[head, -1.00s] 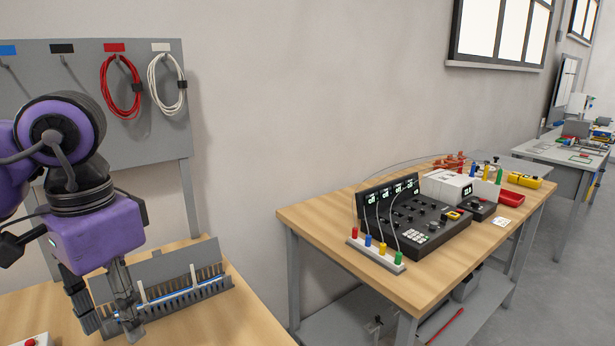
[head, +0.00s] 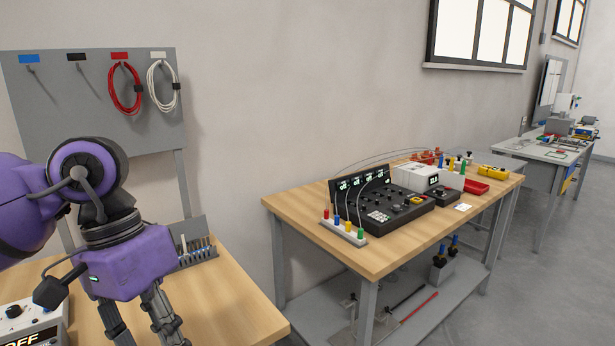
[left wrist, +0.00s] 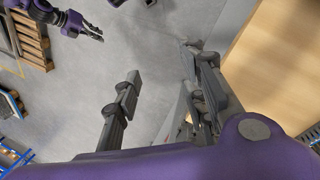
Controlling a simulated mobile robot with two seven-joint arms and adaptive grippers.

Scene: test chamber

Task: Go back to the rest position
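My left gripper (head: 142,322) is at the lower left of the head view, in front of the left wooden bench (head: 238,305). Its two fingers point down and stand apart, with nothing seen between them; the tips reach the picture's bottom edge. In the left wrist view the fingers of this gripper (left wrist: 158,85) are also spread, with grey floor between them and a wooden top close by on the right. A second purple arm with a gripper (left wrist: 88,30), apparently my right one, shows small at the upper left there; its finger gap is unclear.
A control box (head: 35,322) is at the lower left corner. A pegboard (head: 60,110) with red and white cables stands behind. The right bench (head: 295,208) carries electronics. Pallets (left wrist: 30,40) lie on the floor.

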